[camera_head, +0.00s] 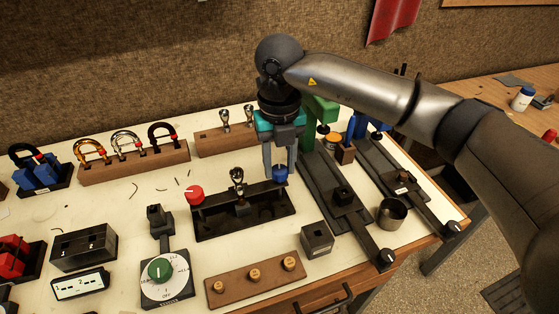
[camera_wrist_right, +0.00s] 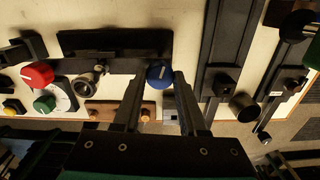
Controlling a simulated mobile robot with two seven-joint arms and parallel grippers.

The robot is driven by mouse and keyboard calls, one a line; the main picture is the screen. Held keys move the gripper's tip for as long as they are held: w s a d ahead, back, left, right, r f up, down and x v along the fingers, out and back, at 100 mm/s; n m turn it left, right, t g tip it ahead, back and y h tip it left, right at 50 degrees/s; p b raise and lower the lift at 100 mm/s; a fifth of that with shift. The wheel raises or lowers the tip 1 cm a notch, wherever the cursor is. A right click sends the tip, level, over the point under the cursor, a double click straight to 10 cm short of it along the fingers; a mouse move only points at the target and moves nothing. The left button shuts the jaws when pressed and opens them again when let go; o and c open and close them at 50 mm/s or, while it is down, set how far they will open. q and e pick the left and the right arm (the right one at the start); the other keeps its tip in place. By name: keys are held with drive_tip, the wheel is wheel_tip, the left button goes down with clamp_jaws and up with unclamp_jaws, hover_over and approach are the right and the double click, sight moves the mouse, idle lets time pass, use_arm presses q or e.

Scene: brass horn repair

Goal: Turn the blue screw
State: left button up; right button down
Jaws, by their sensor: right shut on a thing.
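The blue screw (camera_head: 280,173) is a round blue knob at the right end of a black fixture (camera_head: 245,217) on the table. It also shows in the right wrist view (camera_wrist_right: 159,75), with a light mark on its top. My right gripper (camera_head: 280,170) points down over it, its fingers on either side of the knob and shut on it. In the right wrist view the two fingers (camera_wrist_right: 158,80) flank the knob. A red knob (camera_head: 194,195) sits at the fixture's left end, and a small metal piece (camera_head: 238,177) stands in its middle. My left gripper is not in view.
A wooden block with pegs (camera_head: 255,277), a dark square block (camera_head: 317,238) and a dial box with a green knob (camera_head: 160,270) stand in front. Long black rail fixtures (camera_head: 340,190) and a metal cup (camera_head: 391,213) are at right. Horseshoe-shaped pieces (camera_head: 125,143) stand behind left.

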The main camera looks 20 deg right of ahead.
sight(280, 170)
drive_tip(key=shift+r+m+p, duration=0.1)
drive_tip(key=shift+m+p, duration=0.3)
drive_tip(key=shift+m, duration=1.9)
drive_tip(key=shift+c, duration=2.2)
unclamp_jaws()
wheel_tip(280, 170, up, 15)
drive_tip(key=p, duration=0.1)
drive_tip(key=shift+s, duration=0.1)
